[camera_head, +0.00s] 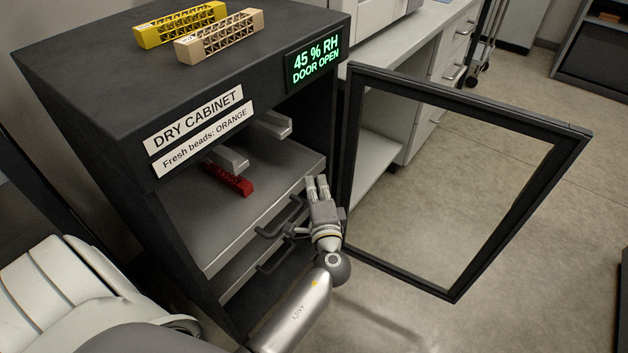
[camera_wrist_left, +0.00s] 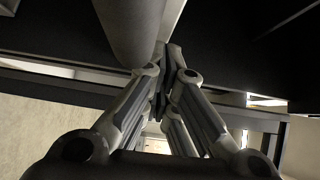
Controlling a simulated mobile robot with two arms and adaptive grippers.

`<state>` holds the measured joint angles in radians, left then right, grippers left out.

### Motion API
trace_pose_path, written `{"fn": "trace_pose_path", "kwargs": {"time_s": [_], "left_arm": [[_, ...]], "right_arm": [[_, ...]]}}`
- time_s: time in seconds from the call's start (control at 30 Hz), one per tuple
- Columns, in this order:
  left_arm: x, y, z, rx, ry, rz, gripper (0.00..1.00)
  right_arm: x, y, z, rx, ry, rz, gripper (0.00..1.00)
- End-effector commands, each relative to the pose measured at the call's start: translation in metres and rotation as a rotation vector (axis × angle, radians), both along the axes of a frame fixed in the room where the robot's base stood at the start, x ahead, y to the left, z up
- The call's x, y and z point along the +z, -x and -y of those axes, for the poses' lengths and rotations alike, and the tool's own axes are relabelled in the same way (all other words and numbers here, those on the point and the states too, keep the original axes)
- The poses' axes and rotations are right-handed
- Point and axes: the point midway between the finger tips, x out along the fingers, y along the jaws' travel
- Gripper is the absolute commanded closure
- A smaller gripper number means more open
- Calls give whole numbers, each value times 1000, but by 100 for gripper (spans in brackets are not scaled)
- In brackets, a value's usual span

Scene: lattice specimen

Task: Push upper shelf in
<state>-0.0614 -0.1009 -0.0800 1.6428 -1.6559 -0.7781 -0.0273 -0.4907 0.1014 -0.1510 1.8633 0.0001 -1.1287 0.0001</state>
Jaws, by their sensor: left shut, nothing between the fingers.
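The upper shelf (camera_head: 195,225) is a grey panel in the open dry cabinet (camera_head: 90,75), slid out towards me. Its front carries a dark bar handle (camera_head: 283,217). A red lattice specimen (camera_head: 232,180) lies on it, partly under a pale grey block (camera_head: 228,160). My left gripper (camera_head: 317,182) is at the right end of the shelf's front edge, fingers together and empty. I cannot tell whether it touches the shelf. In the left wrist view its fingers (camera_wrist_left: 166,75) converge near a dark surface. My right gripper is in no view.
A lower shelf with its own handle (camera_head: 276,258) sits underneath. The framed cabinet door (camera_head: 510,115) stands open to the right of my left arm. Yellow (camera_head: 180,25) and beige (camera_head: 220,37) lattice specimens lie on the cabinet top. The display reads door open. Floor is clear beyond the door.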

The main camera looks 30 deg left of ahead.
Motion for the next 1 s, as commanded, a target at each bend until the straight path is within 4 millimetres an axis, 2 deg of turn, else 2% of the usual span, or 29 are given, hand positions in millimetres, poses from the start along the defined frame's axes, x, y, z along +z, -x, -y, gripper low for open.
{"fn": "trace_pose_path", "kwargs": {"time_s": [0.33, 0.4, 0.5, 0.63, 1.0], "left_arm": [[0, 0, -2, 1, 0, 0, 100], [-1, 0, -10, 2, -3, 0, 100], [0, -2, -29, 4, -5, 3, 100], [0, -3, -47, 3, -3, 1, 100], [2, -4, -54, 6, -3, 2, 100]], "right_arm": [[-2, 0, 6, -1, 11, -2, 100], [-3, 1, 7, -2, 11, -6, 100], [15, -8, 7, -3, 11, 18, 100], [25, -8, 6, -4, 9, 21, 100], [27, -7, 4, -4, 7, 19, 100]]}}
